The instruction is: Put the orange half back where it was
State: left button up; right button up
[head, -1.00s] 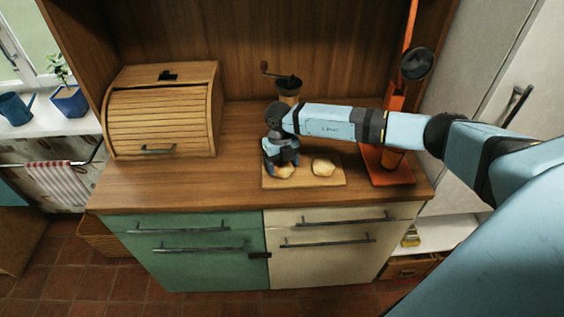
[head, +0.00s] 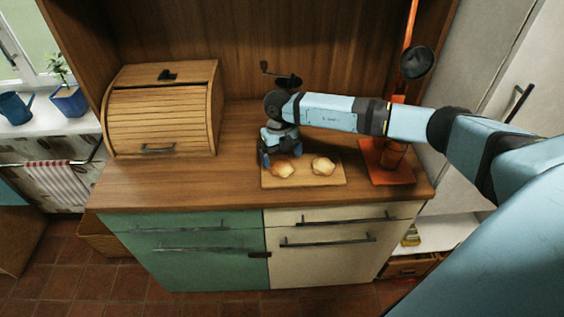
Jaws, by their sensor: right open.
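Two small pale orange-tan rounded pieces lie on a wooden cutting board (head: 325,183). They look like orange halves, though they are too small to be sure. The left piece (head: 284,170) lies near the board's left side, and the right piece (head: 323,165) lies apart from it. My right gripper (head: 281,157) points down just above and behind the left piece. It is open, with nothing seen between its fingers. The fingers look clear of the piece, but the exact gap is hard to judge. My left gripper is not in view.
An orange juicer press (head: 386,176) stands right of the board, under my right forearm. A grinder with a crank (head: 289,82) stands behind my gripper, partly hidden. A wooden bread box (head: 160,110) stands at the left. The counter (head: 190,185) between is clear.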

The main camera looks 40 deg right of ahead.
aim_at(279, 159)
notch_tip(279, 159, up, 9)
jog(key=w, duration=0.1)
jog(key=s+a+f+n+g+y, duration=0.1)
jog(key=s+a+f+y, duration=0.25)
jog(key=a, duration=0.45)
jog(key=s+a+f+n+y, duration=0.1)
jog(key=s+a+f+y, duration=0.25)
jog(key=a, duration=0.55)
jog(key=s+a+r+m+t+y, duration=0.2)
jog(key=s+a+m+t+y, duration=0.15)
jog(key=a+y, duration=0.25)
jog(key=s+a+r+m+t+y, duration=0.2)
jog(key=a+m+t+y, duration=0.2)
jog(key=a+m+y, duration=0.15)
jog(key=s+d+f+m+t+h, duration=0.2)
jog(key=s+d+f+m+h, duration=0.3)
jog(key=m, duration=0.7)
jog(key=s+d+f+m+t+h, duration=0.3)
jog(key=s+d+f+m+h, duration=0.3)
jog(key=s+f+m+h, duration=0.4)
notch_tip(279, 159, down, 4)
jog(key=shift+s+f+m+t+b, duration=0.2)
jog(key=shift+s+m+t+b, duration=0.25)
jog(key=shift+m, duration=0.65)
jog(key=shift+d+h, duration=0.1)
jog(key=shift+h, duration=0.15)
